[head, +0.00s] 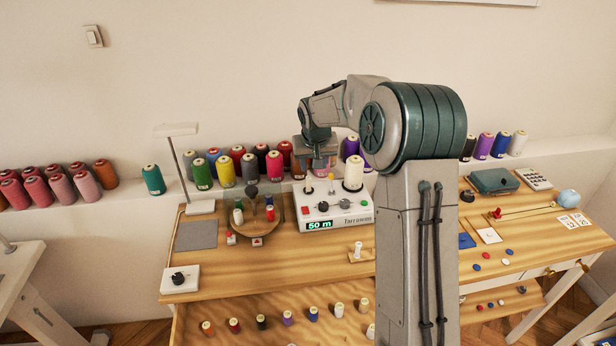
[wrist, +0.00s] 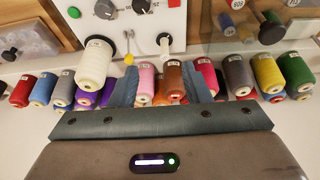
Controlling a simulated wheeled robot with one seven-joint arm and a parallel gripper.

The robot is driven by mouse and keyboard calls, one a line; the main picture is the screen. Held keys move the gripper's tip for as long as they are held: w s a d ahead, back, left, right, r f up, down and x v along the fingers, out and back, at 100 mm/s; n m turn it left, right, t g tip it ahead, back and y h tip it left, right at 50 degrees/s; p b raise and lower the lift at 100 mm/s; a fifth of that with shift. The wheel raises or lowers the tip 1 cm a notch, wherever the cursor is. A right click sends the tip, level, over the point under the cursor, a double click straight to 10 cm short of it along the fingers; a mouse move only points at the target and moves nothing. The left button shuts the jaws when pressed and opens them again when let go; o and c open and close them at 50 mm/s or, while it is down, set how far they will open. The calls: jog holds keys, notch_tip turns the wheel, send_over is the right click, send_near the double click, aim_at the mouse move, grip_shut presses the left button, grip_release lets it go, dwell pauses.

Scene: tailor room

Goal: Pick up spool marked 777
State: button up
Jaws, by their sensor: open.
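My gripper (head: 318,162) is above the winding machine, in front of the wall ledge with its row of spools. In the wrist view my gripper (wrist: 160,84) is open. A pink spool (wrist: 147,78) and an orange-brown spool (wrist: 168,78) appear between its two blue-grey fingers; I cannot tell how far beyond the fingertips they are. No spool can be picked out as 777, since the labels on the ledge spools are too small to read. A large white spool (head: 353,173) stands on the machine, and shows left of the fingers in the wrist view (wrist: 95,65).
The winding machine (head: 333,214) shows "50 m" on the wooden table (head: 275,270). A round wooden stand (head: 254,230) with small spools is to its left. More ledge spools, including a yellow one (head: 225,173), stand close together. A lamp (head: 182,165) rises at the table's left.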

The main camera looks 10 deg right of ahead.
send_near(309, 179)
jog(key=p+x, duration=0.2)
jog(key=x, duration=0.4)
jog(key=shift+s+d+f, duration=0.1)
jog(key=shift+d+f, duration=0.05)
jog(key=shift+w+p+x, duration=0.25)
jog(key=shift+p+x, duration=1.1)
jog(key=shift+x, duration=0.55)
jog(key=shift+w+f, duration=0.3)
jog(key=shift+f, duration=0.35)
grip_shut()
